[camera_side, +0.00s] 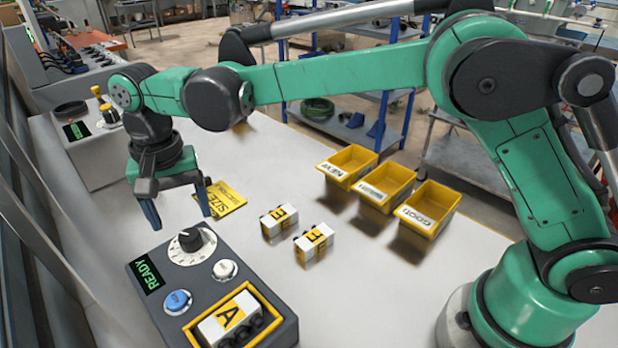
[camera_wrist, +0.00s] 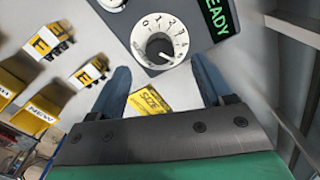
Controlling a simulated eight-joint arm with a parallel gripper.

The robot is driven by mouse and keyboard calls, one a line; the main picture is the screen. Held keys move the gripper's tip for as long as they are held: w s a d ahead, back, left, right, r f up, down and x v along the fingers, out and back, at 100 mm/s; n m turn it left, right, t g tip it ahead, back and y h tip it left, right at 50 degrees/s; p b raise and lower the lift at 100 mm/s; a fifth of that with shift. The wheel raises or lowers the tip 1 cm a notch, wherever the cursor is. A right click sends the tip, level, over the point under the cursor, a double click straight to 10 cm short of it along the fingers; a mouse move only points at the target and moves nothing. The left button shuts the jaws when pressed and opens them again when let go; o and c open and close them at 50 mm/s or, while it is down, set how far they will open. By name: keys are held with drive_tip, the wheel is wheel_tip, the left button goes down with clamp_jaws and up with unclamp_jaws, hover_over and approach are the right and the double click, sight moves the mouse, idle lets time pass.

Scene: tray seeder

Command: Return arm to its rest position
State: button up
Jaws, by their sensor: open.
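My green arm stretches over the white table from its base at the right. My gripper (camera_side: 180,212) hangs at the left, above the table just behind the control box (camera_side: 141,258). Its two blue fingers are spread with nothing between them; in the wrist view the open gripper (camera_wrist: 165,90) frames the dial's lower side and part of a yellow card. The dial (camera_side: 191,240) has a black knob and also shows in the wrist view (camera_wrist: 160,42). The box's display reads READY. A block marked A (camera_side: 228,318) sits in the box's yellow-edged recess.
Two white blocks with yellow labels, one nearer (camera_side: 314,243) and one farther (camera_side: 279,222), stand mid-table. Several yellow bins (camera_side: 428,222) stand at the back right. A yellow SIZE card (camera_side: 226,199) lies near my gripper. A grey machine (camera_side: 92,150) stands at the left.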

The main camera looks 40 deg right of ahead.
drive_tip(key=shift+r, duration=0.8)
